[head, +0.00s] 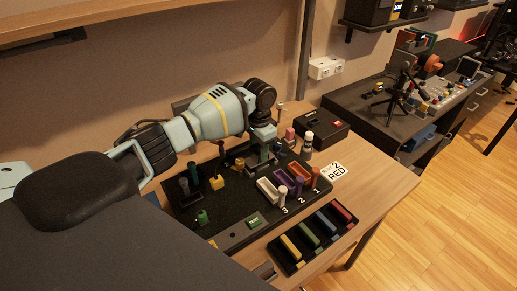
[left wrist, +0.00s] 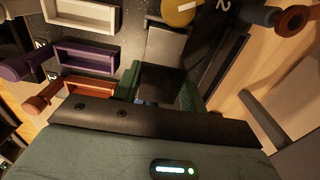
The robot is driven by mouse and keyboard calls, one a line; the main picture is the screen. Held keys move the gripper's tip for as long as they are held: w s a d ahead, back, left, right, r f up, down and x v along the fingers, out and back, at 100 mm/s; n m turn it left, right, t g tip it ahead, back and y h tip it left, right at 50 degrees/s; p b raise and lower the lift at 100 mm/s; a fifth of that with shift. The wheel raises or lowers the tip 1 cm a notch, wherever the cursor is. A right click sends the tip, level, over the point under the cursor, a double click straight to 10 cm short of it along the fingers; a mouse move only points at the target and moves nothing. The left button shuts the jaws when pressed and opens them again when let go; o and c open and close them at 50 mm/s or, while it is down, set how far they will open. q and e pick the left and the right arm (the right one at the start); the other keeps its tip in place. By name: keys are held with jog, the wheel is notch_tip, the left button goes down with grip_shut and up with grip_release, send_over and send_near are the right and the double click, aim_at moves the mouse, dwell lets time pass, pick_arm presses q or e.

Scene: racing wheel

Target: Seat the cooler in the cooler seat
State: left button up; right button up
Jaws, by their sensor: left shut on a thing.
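My left gripper (head: 264,148) is low over the black board (head: 237,238), behind the small coloured trays. In the left wrist view its green fingers (left wrist: 162,90) are shut on a dark block (left wrist: 160,82), which may be the cooler. A light grey block (left wrist: 166,46) shows just beyond it; I cannot tell whether the two are one piece. The fingers hide much of the held thing, and its contact with the board is unclear. I cannot pick out the cooler seat for certain. My right gripper is not in view.
White (head: 269,192), purple (head: 283,179) and orange (head: 299,170) trays stand beside the gripper, with numbered posts in front. A yellow-topped knob (left wrist: 180,10) is close by. A black box (head: 321,131) stands behind; a case of coloured bars (head: 312,238) lies in front. Bare wood is at right.

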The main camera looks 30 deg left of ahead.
aim_at(259, 148)
pick_arm(q)
jog(key=shift+f, duration=0.85)
dwell(1.1)
jog(key=o, duration=1.2)
jog(key=shift+o, duration=0.2)
jog(key=shift+r, duration=3.9)
jog(key=shift+f, duration=0.1)
